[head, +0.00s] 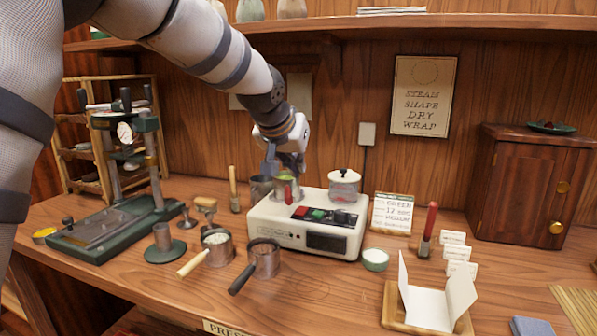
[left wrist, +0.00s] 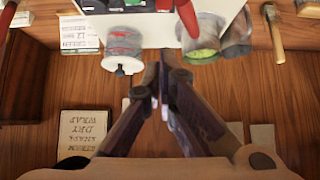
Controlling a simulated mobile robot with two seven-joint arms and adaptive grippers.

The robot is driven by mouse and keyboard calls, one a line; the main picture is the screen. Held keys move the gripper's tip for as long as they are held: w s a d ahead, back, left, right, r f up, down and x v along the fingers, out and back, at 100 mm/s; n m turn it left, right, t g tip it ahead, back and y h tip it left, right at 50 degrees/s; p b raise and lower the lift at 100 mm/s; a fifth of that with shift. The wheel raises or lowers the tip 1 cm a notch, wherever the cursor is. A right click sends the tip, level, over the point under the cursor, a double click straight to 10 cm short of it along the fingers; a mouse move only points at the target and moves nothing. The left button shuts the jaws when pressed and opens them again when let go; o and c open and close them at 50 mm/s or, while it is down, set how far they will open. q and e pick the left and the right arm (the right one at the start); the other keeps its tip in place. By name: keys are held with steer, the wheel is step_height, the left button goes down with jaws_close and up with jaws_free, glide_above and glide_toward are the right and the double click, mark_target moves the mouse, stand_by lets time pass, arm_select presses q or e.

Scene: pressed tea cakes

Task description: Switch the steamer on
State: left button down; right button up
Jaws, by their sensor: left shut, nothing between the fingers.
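The steamer (head: 305,228) is a white box on the wooden counter in the head view. Its top panel has a red button (head: 300,211), a green button (head: 318,214) and a dark control beside them. A lidded pot (head: 343,188) sits on its right end; it also shows in the left wrist view (left wrist: 123,50). My left gripper (head: 284,168) is over the steamer's back left part, by a cup with green contents (left wrist: 203,55). Its fingers (left wrist: 163,70) are together and empty, apart from the buttons. The fingertips are partly hidden in the head view. My right gripper is not in view.
A red-handled tool (left wrist: 187,18) stands close to my fingers. Pans (head: 264,258) and a small bowl (head: 375,259) are near the steamer's front. A press (head: 115,215) stands left, a wooden cabinet (head: 530,185) right. A shelf (head: 430,24) runs above.

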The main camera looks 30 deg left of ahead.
arm_select(q)
glide_above(305, 209)
step_height(305, 209, down, 6)
steer(key=shift+f, duration=1.05)
steer(key=shift+s+f, duration=0.1)
steer(key=shift+f, duration=0.4)
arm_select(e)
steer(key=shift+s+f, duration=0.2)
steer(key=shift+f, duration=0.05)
